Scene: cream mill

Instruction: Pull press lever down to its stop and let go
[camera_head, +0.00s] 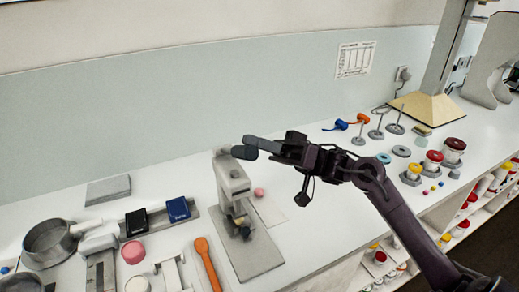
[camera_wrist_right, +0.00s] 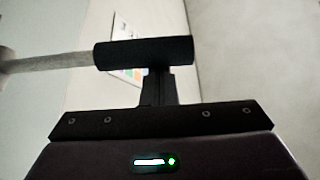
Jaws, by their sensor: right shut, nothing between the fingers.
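The press (camera_head: 236,190) is a small grey upright stand on a grey base, left of centre in the head view. Its lever is a pale rod in the right wrist view (camera_wrist_right: 45,60), ending in a black cylindrical grip (camera_wrist_right: 143,52). In the head view the dark grip (camera_head: 262,144) is at the top of the press, raised. My right gripper (camera_head: 282,149) comes in from the right at the grip. Its fingers (camera_wrist_right: 157,85) are shut and empty, their tips at the grip's far end in the wrist view; contact cannot be told. My left gripper is out of view.
A pan (camera_head: 47,243), an orange spatula (camera_head: 207,264), dark blocks (camera_head: 178,209) and a red-pink disc (camera_head: 133,252) lie left of the press. A pink piece (camera_head: 259,192) is close to its right. Jars (camera_head: 432,162) and ring stands (camera_head: 377,132) stand further right. The counter's middle front is clear.

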